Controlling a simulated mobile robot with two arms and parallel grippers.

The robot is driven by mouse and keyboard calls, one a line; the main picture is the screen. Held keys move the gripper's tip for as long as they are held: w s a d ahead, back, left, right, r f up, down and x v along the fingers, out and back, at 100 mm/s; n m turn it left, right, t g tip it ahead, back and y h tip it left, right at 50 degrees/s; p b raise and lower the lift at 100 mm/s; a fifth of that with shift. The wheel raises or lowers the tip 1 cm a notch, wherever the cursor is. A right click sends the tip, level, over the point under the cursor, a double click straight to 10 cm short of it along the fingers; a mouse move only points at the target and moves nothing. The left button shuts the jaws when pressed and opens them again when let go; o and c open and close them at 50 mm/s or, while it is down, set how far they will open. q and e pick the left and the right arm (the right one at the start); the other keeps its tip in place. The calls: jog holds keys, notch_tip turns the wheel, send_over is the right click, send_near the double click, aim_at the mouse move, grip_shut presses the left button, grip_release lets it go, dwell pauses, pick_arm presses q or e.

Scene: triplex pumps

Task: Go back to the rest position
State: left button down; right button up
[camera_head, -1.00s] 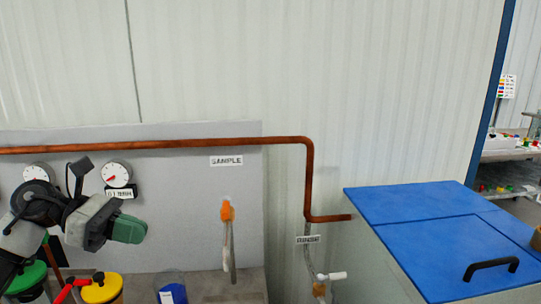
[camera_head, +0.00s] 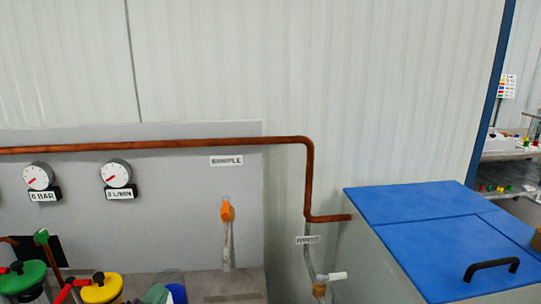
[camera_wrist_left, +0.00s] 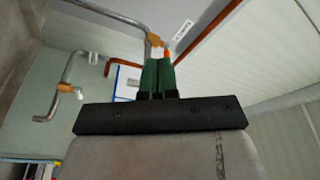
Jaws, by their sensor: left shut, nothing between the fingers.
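My left gripper (camera_head: 157,294) shows only as a small green-grey tip at the bottom edge of the head view, in front of the blue container (camera_head: 177,293). In the left wrist view its two green fingers (camera_wrist_left: 158,76) are together with nothing between them. Most of the left arm is out of the head view. My right gripper is in neither view.
A grey panel carries two gauges (camera_head: 117,174) and a copper pipe (camera_head: 180,146). An orange-handled sample tap (camera_head: 227,212) stands right of the gripper. Green (camera_head: 22,277) and yellow (camera_head: 101,289) lids are at lower left. A blue-lidded tank (camera_head: 420,205) is at right.

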pick_arm(q)
jog(key=s+d+f+n+g+y, duration=0.1)
jog(key=s+f+n+g, duration=0.5)
jog(key=s+f+g, duration=0.5)
jog(key=s+f+n+g+y, duration=0.1)
jog(key=s+f+n+g, duration=0.55)
jog(key=s, duration=0.75)
notch_tip(320, 180, down, 26)
jog(key=m, duration=0.2)
jog(key=s+a+f, duration=0.2)
jog(key=s+f, duration=1.5)
jog(key=shift+a+f+g, duration=0.15)
jog(key=shift+a+g, duration=0.15)
jog(key=shift+g, duration=0.05)
